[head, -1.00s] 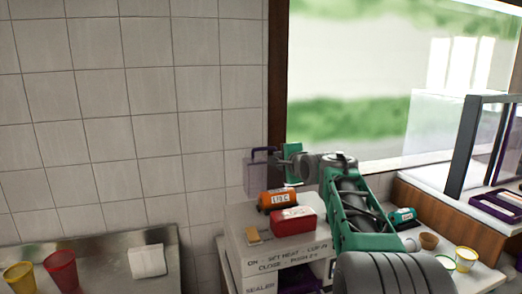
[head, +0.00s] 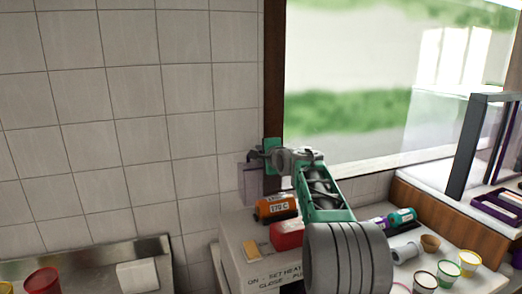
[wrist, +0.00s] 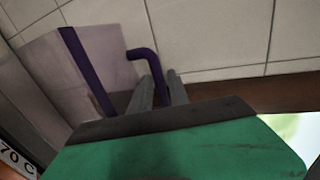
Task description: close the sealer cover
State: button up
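The sealer cover (head: 250,186) is a see-through purple-tinted panel, standing upright at the back of the sealer (head: 236,244). It fills the upper left of the wrist view (wrist: 88,48), with a dark purple edge. Its hooked purple handle (wrist: 141,53) bends down toward the gap between my fingers. My gripper (wrist: 163,88) has its two grey fingers close together at the handle. I cannot tell whether they press on it. In the head view my gripper (head: 262,154) is beside the cover's top, and the handle is mostly hidden.
An orange heat display (head: 276,208) and a red block (head: 286,235) sit on the sealer under my arm. The tiled wall and window frame (head: 274,90) are close behind.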

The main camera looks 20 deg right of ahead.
jog(key=shift+c, duration=0.3)
grip_shut()
jog(key=shift+f, duration=0.1)
dwell(1.0)
